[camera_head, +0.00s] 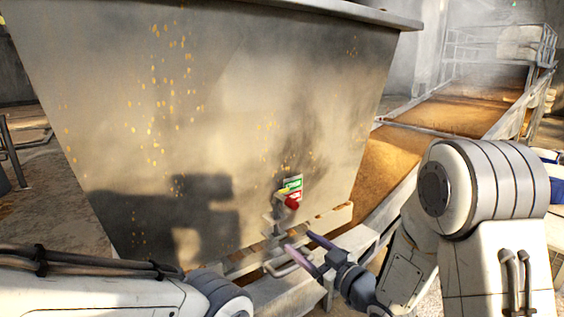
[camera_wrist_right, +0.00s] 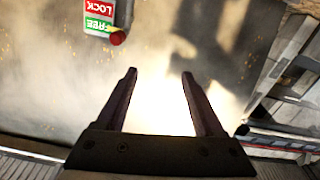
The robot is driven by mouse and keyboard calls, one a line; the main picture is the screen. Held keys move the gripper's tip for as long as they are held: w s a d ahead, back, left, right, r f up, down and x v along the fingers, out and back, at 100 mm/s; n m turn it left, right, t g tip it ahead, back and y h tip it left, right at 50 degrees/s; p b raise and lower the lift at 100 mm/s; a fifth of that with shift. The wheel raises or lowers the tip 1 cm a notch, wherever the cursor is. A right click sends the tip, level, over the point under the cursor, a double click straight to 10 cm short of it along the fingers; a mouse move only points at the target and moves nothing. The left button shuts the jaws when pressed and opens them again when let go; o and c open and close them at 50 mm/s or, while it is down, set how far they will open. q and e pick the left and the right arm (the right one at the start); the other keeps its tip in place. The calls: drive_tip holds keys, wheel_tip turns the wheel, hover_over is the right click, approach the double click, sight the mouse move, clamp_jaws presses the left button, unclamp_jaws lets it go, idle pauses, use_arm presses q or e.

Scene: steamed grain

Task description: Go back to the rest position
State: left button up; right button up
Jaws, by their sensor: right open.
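My right gripper (camera_head: 305,250) is in front of the lower right part of a large grey metal hopper (camera_head: 230,80). It also shows in the right wrist view (camera_wrist_right: 162,85), with its two dark fingers apart and nothing between them. A red knob (camera_head: 291,202) with a green and white label (camera_head: 293,184) sits on the hopper wall, just above the fingertips. In the right wrist view the label (camera_wrist_right: 98,18) reads FREE and LOCK, and the red knob (camera_wrist_right: 117,37) is apart from the fingers. My left arm comes in at the lower left, and its gripper is out of view.
A metal frame (camera_head: 345,212) runs below the hopper, close to my right gripper. A sloping conveyor (camera_head: 455,113) with brown grain goes back to the right, with railings (camera_head: 548,45) at its far end. Yellow grains stick to the hopper wall. Open floor (camera_head: 45,195) lies at the left.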

drive_tip(key=s+f+m+g+h+p, duration=0.1)
drive_tip(key=s+g+h, duration=0.8)
drive_tip(key=s, duration=2.2)
wheel_tip(320, 180, down, 2)
drive_tip(key=a+g+p, duration=0.1)
drive_tip(key=g, duration=0.4)
drive_tip(key=shift+m, duration=0.4)
drive_tip(key=shift+d, duration=0.1)
drive_tip(key=shift+c, duration=0.2)
